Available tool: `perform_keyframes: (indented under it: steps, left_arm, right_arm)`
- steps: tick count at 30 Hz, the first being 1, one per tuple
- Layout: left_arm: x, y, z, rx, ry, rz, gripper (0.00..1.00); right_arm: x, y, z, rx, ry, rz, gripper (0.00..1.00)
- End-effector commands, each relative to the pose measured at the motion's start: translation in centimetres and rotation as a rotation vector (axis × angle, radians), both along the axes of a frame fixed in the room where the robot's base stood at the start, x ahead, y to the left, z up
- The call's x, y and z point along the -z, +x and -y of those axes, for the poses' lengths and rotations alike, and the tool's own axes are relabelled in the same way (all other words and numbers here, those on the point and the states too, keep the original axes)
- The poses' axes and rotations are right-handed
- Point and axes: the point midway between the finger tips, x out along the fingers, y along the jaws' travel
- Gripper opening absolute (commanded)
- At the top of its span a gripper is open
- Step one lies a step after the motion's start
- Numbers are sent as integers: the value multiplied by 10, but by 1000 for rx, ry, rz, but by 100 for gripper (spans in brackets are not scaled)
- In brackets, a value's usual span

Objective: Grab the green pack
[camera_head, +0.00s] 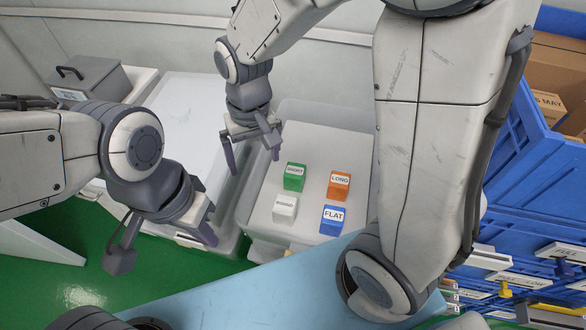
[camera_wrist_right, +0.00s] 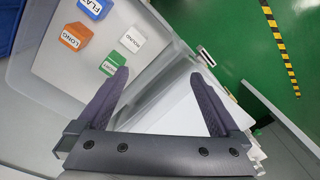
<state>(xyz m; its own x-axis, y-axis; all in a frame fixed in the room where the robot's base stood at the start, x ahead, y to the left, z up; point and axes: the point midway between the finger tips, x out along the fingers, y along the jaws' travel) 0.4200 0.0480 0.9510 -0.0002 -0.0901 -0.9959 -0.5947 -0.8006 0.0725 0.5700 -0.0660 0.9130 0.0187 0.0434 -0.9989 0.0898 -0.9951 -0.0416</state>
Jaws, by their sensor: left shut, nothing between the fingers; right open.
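The green pack (camera_head: 293,182), with a white label that seems to read SHORT, stands in a pale, translucent bin (camera_head: 330,138). It also shows in the right wrist view (camera_wrist_right: 108,68), close to the left fingertip and partly hidden by it. My right gripper (camera_head: 252,160) is open and empty, above the bin's left wall, to the left of the green pack and apart from it. In the right wrist view the gap between its fingers (camera_wrist_right: 160,73) lies over the bin's wall. My left gripper (camera_head: 208,238) is shut and empty, further left and nearer, outside the bin.
An orange LONG pack (camera_head: 339,188), a white ROUND pack (camera_head: 285,212) and a blue FLAT pack (camera_head: 332,223) stand close around the green pack. A white tray (camera_head: 185,110) adjoins on the left. A grey lidded box (camera_head: 95,80) stands behind; blue crates (camera_head: 530,190) are at right.

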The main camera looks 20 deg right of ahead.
Motion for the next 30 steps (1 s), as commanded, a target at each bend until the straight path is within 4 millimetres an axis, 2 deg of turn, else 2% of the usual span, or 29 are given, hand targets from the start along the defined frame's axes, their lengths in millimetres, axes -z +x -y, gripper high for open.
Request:
perform_keyframes:
  steps: [1, 3, 6, 10, 13, 16, 24, 30]
  left_arm:
    - [32, 0, 0, 0, 0, 0, 0]
    - [49, 0, 0, 0, 0, 0, 0]
    - [70, 0, 0, 0, 0, 0, 0]
    - [87, 0, 0, 0, 0, 0, 0]
    - [93, 0, 0, 0, 0, 0, 0]
    - [96, 0, 0, 0, 0, 0, 0]
    - [101, 0, 0, 0, -1, 1, 0]
    - [103, 0, 0, 0, 0, 0, 0]
  right_arm:
    - [50, 29, 18, 117, -10, -15, 100]
    - [91, 63, 42, 255, -18, -20, 100]
    - [144, 99, 78, 426, -26, -26, 100]
    - [196, 126, 117, 585, -33, -30, 100]
    - [219, 135, 135, 653, -35, -31, 100]
    - [233, 138, 142, 683, -36, -32, 100]
    - [272, 139, 142, 686, -37, -34, 100]
    - [287, 139, 141, 684, -36, -33, 100]
